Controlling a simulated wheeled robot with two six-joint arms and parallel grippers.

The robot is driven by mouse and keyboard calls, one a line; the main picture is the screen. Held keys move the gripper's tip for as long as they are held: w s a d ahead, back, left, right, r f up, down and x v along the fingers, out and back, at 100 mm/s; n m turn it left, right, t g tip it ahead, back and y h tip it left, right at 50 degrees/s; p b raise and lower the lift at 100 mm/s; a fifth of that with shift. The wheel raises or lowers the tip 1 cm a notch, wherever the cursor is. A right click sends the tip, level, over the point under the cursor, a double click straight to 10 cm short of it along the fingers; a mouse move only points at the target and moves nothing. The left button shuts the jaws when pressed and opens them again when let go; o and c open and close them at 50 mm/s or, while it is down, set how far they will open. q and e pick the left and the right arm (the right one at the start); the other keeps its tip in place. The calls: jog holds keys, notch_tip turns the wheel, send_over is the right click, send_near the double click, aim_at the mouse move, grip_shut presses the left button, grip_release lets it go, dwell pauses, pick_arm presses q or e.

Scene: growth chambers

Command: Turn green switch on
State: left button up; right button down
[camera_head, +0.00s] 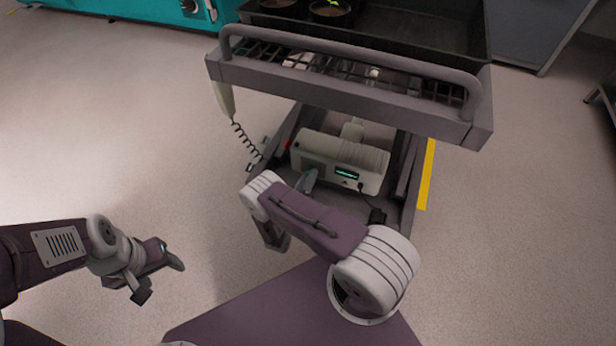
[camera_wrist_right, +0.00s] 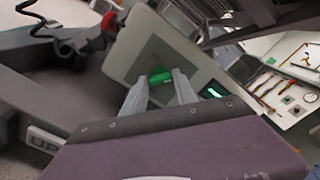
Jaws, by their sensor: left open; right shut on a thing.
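The green switch (camera_wrist_right: 160,77) sits on the grey panel of a pale box-shaped device (camera_wrist_right: 150,38) in the right wrist view. My right gripper (camera_wrist_right: 159,82) has its two fingers on either side of the switch and is shut on it. I cannot tell which way the switch is set. In the head view the device (camera_head: 372,168) lies low on the cart, with a small lit display (camera_head: 346,174). My right gripper (camera_head: 309,179) reaches the device's left end there, and the switch is hidden. My left gripper (camera_head: 160,281) is open and empty above the floor.
The cart (camera_head: 340,91) has a handle rail and carries a dark tray (camera_head: 420,35) above the device. A handset with a coiled cord (camera_head: 243,140) hangs at its left. A red knob (camera_wrist_right: 109,22) is beside the device. Floor at left is clear.

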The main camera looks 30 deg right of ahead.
jog(key=shift+m, duration=0.5)
jog(key=c, duration=1)
grip_release()
jog(key=shift+o, duration=0.2)
jog(key=p+v, duration=0.3)
jog(key=v, duration=0.6)
